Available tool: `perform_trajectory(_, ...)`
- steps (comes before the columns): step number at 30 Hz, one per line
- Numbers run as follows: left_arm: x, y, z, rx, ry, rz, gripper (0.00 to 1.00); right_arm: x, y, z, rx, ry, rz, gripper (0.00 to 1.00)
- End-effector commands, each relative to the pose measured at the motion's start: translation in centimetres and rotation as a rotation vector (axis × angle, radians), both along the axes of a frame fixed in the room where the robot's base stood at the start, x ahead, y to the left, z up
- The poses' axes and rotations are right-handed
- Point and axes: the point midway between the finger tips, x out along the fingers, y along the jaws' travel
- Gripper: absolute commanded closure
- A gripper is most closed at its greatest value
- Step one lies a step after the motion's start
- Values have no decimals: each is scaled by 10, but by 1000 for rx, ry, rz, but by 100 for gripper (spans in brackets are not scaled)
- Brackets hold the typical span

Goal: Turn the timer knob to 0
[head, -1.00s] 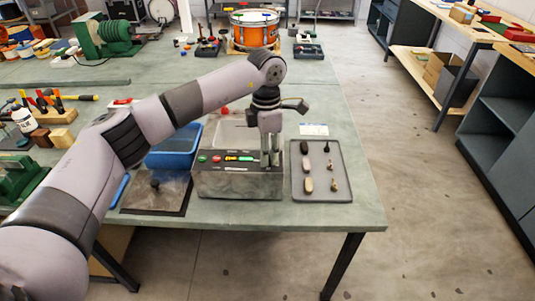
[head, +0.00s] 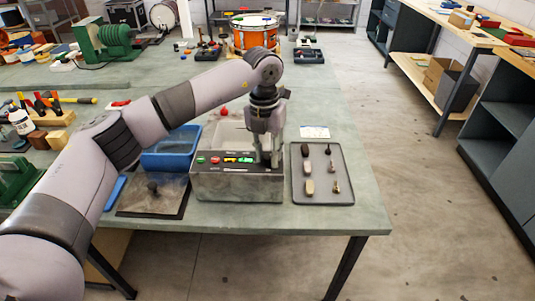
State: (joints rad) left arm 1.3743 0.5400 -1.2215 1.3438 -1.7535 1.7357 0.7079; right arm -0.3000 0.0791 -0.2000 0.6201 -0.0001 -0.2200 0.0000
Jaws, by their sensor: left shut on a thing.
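A grey control box (head: 236,187) stands near the front edge of the green bench. Its sloped top panel carries a red button (head: 214,160), a green button (head: 200,160) and small yellow and green parts. My left gripper (head: 269,162) points down at the right end of this panel, with its fingers at the panel surface. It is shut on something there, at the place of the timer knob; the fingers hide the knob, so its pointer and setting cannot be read. My right gripper is not in view.
A grey tray (head: 322,192) with several small stones and fittings lies right of the box. A blue bin (head: 172,158) and a dark-edged plate (head: 151,206) are at its left. An orange drum (head: 254,36) stands farther back. The bench's right side is mostly clear.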

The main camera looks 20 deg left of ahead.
Motion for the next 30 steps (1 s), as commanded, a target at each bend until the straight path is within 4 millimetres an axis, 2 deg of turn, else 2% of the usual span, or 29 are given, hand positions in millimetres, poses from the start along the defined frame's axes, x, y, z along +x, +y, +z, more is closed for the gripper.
perform_trajectory(18, 0, -1, 0, -2, -3, 573, 100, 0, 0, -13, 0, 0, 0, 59)
perform_trajectory(30, 0, -1, 1, -3, -4, 820, 100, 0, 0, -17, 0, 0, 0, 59)
